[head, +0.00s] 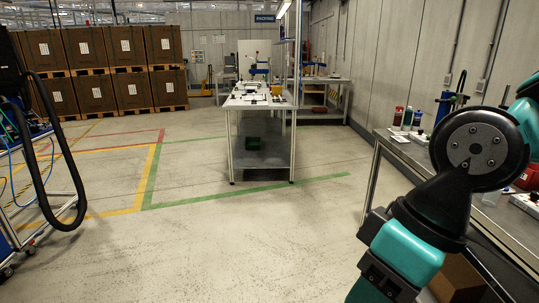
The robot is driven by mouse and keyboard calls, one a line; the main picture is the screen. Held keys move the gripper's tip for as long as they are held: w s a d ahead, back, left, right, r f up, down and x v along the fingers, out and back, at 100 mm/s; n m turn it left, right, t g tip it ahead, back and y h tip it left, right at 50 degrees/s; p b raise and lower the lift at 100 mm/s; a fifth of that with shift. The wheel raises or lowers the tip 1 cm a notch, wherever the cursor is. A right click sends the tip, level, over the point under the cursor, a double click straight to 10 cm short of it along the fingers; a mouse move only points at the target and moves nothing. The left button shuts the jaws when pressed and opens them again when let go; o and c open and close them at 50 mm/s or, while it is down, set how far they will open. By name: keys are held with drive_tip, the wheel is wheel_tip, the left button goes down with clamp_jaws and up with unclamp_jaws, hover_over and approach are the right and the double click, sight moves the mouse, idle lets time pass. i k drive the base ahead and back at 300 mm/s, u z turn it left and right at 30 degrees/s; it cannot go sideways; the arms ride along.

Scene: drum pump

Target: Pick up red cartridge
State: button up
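A small red upright object (399,116) stands on the grey workbench (380,150) at the right; it is too small to tell for sure that it is the red cartridge. A darker red-brown one (408,118) and a pale one (417,120) stand close beside it. Another red object (528,178) shows at the right edge, partly cut off by the frame and partly hidden by my arm. My black and teal arm covers much of the bench. My gripper's fingertips are not visible.
A long table (238,105) with small items stands mid-floor. Brown boxes (93,92) on pallets line the back left. A cart with a black hose (60,180) stands at left. A cardboard box (455,280) sits under the bench. The centre floor is clear.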

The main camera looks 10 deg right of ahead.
sight(399, 110)
drive_tip(key=z, duration=0.1)
drive_tip(key=i, duration=2.05)
drive_tip(key=z, duration=0.7)
drive_tip(key=i, duration=2.1)
drive_tip(key=z, duration=0.9)
drive_tip(key=i, duration=0.5)
